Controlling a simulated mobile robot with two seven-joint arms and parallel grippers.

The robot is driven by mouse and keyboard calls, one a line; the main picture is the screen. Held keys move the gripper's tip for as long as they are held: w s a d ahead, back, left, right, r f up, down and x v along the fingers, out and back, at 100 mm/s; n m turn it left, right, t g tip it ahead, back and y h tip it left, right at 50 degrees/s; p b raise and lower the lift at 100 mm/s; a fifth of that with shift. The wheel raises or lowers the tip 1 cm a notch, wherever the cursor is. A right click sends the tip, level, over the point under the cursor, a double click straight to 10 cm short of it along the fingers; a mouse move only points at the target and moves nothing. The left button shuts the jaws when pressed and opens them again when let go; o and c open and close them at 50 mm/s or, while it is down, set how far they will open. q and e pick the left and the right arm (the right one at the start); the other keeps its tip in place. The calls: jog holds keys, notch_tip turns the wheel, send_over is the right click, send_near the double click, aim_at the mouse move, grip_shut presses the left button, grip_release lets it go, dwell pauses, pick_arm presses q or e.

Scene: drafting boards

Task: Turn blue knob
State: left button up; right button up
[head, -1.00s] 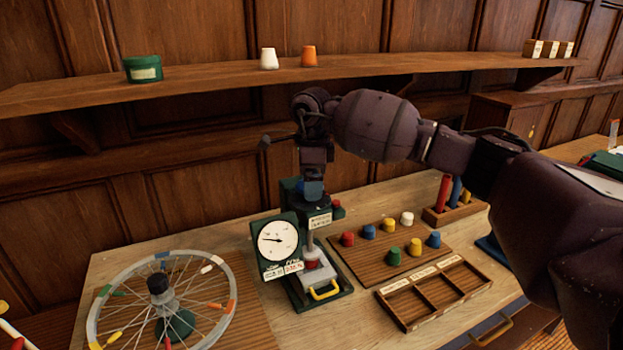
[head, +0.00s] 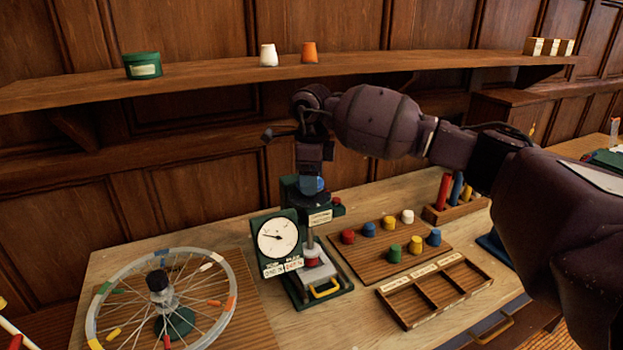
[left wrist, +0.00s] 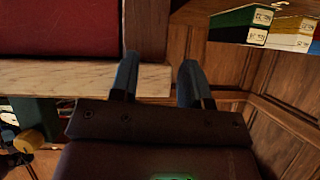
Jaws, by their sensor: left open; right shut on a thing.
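The blue knob (head: 312,185) sits on top of a dark green test device with a white dial gauge (head: 279,237) on its front. My right gripper (head: 310,172) comes down from above and is shut on the blue knob; its fingers partly hide it. A red piece (head: 312,263) sits under the device's column, above a yellow handle (head: 326,291). My left gripper (left wrist: 157,80) shows only in the left wrist view, open and empty, near a wooden edge and away from the device.
A spoked wheel (head: 162,300) lies left of the device. To the right are a board with several coloured pegs (head: 338,257) and a compartment tray (head: 407,320). A shelf (head: 210,76) with cups and a green tin runs above.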

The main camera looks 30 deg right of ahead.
jog(key=shift+m, duration=1.2)
jog(key=o, duration=0.9)
jog(key=shift+o, duration=0.2)
jog(key=shift+r, duration=0.1)
notch_tip(320, 180, up, 11)
jog(key=b, duration=0.1)
jog(key=shift+f, duration=0.2)
